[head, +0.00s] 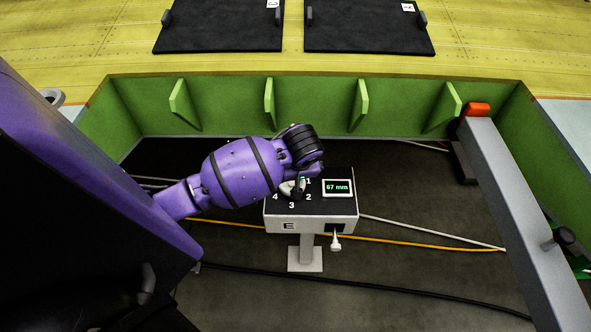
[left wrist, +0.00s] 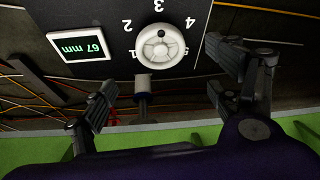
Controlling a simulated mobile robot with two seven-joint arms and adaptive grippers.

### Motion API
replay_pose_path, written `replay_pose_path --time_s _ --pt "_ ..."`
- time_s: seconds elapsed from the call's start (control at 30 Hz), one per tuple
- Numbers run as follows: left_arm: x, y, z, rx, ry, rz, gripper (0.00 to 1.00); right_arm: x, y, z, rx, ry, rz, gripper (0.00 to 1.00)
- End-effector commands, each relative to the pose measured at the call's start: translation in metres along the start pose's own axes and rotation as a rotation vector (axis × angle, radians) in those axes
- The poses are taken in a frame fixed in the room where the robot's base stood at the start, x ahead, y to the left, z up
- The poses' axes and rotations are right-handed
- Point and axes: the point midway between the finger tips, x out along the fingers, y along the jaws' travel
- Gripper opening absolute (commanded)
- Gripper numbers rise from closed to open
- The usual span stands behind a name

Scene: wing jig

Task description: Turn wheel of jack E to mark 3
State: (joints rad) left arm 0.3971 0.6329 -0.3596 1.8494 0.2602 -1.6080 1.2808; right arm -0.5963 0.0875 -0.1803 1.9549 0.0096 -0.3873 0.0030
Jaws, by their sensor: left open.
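My right gripper is not in view.
A green frame wall (head: 320,105) with ribs runs behind the jack. A grey beam (head: 525,220) with a red block (head: 474,109) stands at right. Cables (head: 420,245) cross the dark floor.

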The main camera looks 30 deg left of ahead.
Motion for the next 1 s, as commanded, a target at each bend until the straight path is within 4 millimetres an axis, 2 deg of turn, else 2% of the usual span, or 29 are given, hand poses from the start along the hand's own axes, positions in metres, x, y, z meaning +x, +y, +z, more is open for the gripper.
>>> replay_pose_path --time_s 0.1,0.27,0.87,0.97,1.0 --pt "-0.018 0.001 0.0 -0.001 0.0 0.003 0.83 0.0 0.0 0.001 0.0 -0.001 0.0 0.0" --pt "-0.029 0.0 0.0 -0.001 -0.001 0.001 0.83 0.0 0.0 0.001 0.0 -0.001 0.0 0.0" --pt "-0.031 0.001 0.0 0.014 0.0 0.001 0.83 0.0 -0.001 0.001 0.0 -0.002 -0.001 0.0" --pt "-0.031 0.012 -0.004 0.098 0.021 0.05 0.83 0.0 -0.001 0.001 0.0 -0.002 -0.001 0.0" --pt "-0.032 0.022 -0.009 0.152 0.046 0.091 0.83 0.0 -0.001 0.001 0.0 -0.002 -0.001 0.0"
